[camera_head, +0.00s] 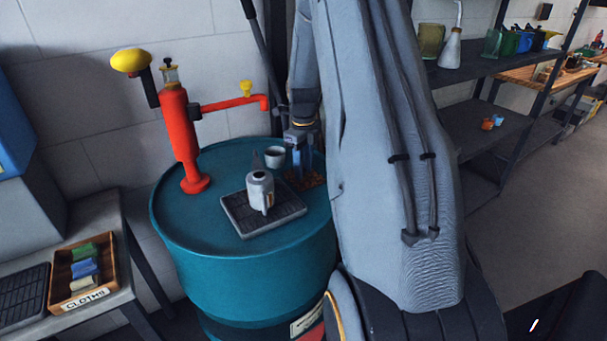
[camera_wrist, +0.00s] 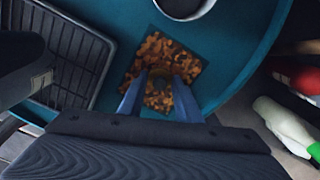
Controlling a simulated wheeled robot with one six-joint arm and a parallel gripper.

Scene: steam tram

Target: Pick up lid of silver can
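The silver can (camera_head: 260,190) stands upright on a black ribbed tray on top of the teal drum, with a thin spout rising at its back. I cannot clearly tell whether a lid is on it. My gripper (camera_head: 299,176) points down to the right of the can, over a brown speckled square mat. In the wrist view my gripper (camera_wrist: 159,88) shows two blue fingers apart over the mat (camera_wrist: 187,66). A small, dim brownish round shape lies between the fingers; I cannot tell if it is a lid. The can itself does not show there.
A cloths box (camera_head: 82,276) sits on a side bench. Shelves stand at right.

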